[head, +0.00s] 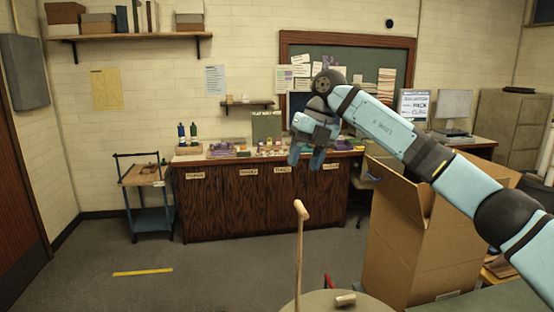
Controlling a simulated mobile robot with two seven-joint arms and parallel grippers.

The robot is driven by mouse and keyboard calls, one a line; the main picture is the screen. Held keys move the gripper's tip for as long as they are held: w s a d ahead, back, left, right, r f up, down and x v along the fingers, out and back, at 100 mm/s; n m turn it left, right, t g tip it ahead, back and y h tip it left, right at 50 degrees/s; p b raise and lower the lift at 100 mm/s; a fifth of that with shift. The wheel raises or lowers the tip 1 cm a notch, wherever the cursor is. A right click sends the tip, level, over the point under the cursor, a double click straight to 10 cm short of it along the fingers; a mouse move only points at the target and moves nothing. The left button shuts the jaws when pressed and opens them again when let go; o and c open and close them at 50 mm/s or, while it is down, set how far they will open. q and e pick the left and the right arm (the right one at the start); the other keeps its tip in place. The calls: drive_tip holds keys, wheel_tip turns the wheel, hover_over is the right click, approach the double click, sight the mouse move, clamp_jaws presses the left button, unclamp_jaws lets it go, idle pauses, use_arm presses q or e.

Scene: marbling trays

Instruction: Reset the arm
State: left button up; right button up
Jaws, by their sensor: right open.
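My right arm comes in from the right side of the head view and reaches up and to the left. My right gripper (307,157) hangs at its end, pointing down, with its two light blue fingers apart. Nothing shows between the fingers. The gripper appears in front of the dark wooden cabinet, well above the floor. My left gripper does not show in this view.
A large open cardboard box (425,245) stands under my right arm. A wooden cane (299,250) stands upright by a round surface (322,302) at the bottom. A blue cart (152,220) and the cabinet (235,205) stand behind.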

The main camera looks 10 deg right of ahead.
drive_tip(key=s+a+f+m+t+y, duration=0.1)
drive_tip(key=s+a+f+y, duration=0.35)
drive_tip(key=a+y, duration=0.4)
drive_tip(key=s+a+f+y, duration=0.4)
drive_tip(key=s+a+y, duration=0.1)
drive_tip(key=a+y, duration=0.35)
drive_tip(key=s+d+f+m+t+h, duration=0.3)
drive_tip(key=d+f+m+t+h, duration=0.55)
drive_tip(key=m, duration=0.65)
drive_tip(key=s+d+f+m+t+h, duration=0.4)
drive_tip(key=d+f+m+t+h, duration=0.5)
drive_tip(key=m, duration=0.6)
drive_tip(key=s+d+f+m+g+h, duration=0.3)
drive_tip(key=s+d+f+g, duration=0.4)
drive_tip(key=s+f, duration=0.4)
drive_tip(key=s+d+f+m+g, duration=0.15)
drive_tip(key=s+g, duration=0.25)
drive_tip(key=s, duration=0.5)
drive_tip(key=s+f+n+g, duration=0.1)
drive_tip(key=s+f+g, duration=0.25)
drive_tip(key=s, duration=0.55)
drive_tip(key=w+a+f+t+y, duration=0.1)
drive_tip(key=w+a+f+t, duration=0.2)
drive_tip(key=f, duration=0.2)
drive_tip(key=w+a+f+t+y+p, duration=0.1)
drive_tip(key=w+a+f+t+y, duration=0.1)
drive_tip(key=f, duration=0.4)
drive_tip(key=shift+w+a+f+t+p, duration=0.3)
drive_tip(key=shift+w+a+t, duration=0.3)
drive_tip(key=shift+t, duration=0.4)
